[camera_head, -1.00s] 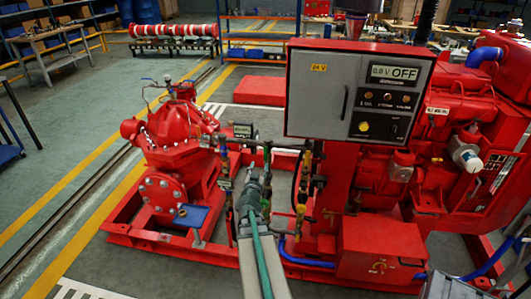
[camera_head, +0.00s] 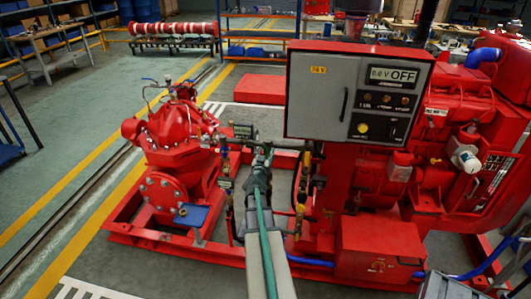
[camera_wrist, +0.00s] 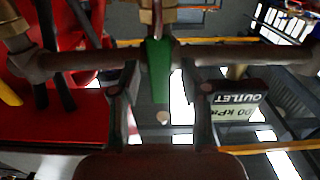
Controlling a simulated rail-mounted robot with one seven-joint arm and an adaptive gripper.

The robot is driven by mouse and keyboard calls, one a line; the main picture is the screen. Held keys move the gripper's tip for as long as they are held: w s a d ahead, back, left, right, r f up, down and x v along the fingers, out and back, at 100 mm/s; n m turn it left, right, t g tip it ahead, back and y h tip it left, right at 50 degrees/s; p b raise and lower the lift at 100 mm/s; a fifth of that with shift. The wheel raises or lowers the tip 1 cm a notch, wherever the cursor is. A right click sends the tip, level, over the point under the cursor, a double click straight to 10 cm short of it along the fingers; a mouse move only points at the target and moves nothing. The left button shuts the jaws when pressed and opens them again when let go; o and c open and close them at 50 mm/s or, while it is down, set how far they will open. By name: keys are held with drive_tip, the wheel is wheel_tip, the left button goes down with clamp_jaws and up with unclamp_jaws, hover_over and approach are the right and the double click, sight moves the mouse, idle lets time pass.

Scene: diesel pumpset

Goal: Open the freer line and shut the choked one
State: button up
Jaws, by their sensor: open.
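In the wrist view a green lever handle (camera_wrist: 160,70) hangs from a brass fitting on a horizontal pipe (camera_wrist: 90,60). My gripper (camera_wrist: 161,112) is open, with one finger on each side of the handle; contact is not clear. A display marked OUTLET (camera_wrist: 237,98) shows to the right, with a kPa reading partly hidden. In the head view my gripper (camera_head: 262,150) is at the upper pipework between the pump and the control panel, its fingers too small to make out. A small display (camera_head: 242,131) is just left of it. Another display (camera_head: 225,183) sits lower on the left pipe run.
The red pump (camera_head: 170,150) stands left, and the grey control panel (camera_head: 355,98), reading OFF, stands right above the red engine base. Open floor (camera_head: 60,150) lies to the left.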

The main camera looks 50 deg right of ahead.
drive_tip(key=shift+d, duration=0.1)
drive_tip(key=shift+w, duration=0.1)
clamp_jaws()
